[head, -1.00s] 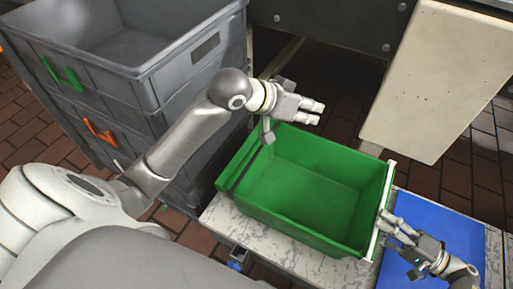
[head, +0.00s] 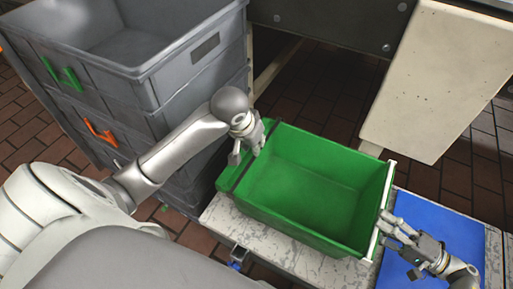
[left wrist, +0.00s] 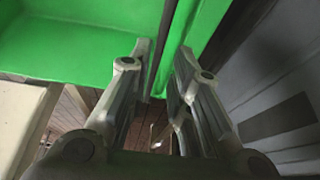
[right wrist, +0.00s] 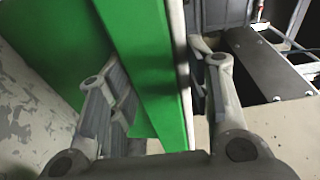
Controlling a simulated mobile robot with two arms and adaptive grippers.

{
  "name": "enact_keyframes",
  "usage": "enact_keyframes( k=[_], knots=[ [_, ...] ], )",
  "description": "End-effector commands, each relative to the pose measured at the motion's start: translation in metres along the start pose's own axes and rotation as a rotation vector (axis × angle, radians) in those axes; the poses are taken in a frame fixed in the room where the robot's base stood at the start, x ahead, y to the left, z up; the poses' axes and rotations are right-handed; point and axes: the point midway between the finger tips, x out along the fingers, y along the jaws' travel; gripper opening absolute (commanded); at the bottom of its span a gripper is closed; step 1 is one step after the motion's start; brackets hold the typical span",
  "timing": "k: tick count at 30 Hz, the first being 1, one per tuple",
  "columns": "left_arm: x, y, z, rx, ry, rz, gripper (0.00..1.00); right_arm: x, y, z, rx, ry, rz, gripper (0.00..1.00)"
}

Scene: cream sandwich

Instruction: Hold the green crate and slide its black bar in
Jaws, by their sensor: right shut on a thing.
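The green crate (head: 310,233) stands upright on a worn pale table. Its black bar (head: 241,178) is a thin dark strip along the crate's left end; it also shows in the left wrist view (left wrist: 164,45). Contact cannot be told. My right gripper (head: 384,222) is shut on the crate's right wall, with fingers (right wrist: 160,62) on both sides of it and its pale edge strip.
Stacked grey crates (head: 190,70) stand close on the left, behind my left arm. A blue mat (head: 455,225) lies right of the green crate. A pale panel (head: 430,80) rises behind it. The green crate is empty inside.

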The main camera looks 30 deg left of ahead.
Motion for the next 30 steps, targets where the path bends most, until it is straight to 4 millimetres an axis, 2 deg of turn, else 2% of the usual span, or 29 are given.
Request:
enact_keyframes(
  k=[3, 10, 21, 26, 30],
  knots=[
    [0.023, 0.000, 0.001, -0.002, -0.003, 0.000, 0.20, 0.000, 0.000, 0.000, 0.001, 0.000, 0.000, 0.00],
    [0.050, 0.000, -0.001, -0.001, 0.000, 0.001, 0.20, 0.000, 0.000, 0.000, 0.001, 0.000, 0.000, 0.00],
    [0.055, 0.000, -0.001, 0.000, 0.002, 0.001, 0.20, 0.000, 0.000, 0.000, 0.001, 0.000, 0.000, 0.00],
    [0.055, 0.000, -0.001, 0.000, 0.002, 0.001, 0.00, 0.000, 0.000, 0.000, 0.001, 0.000, 0.000, 0.00],
    [0.054, 0.000, -0.001, 0.000, 0.002, 0.001, 0.00, 0.000, 0.000, 0.000, 0.001, 0.000, 0.000, 0.00]
  ],
)
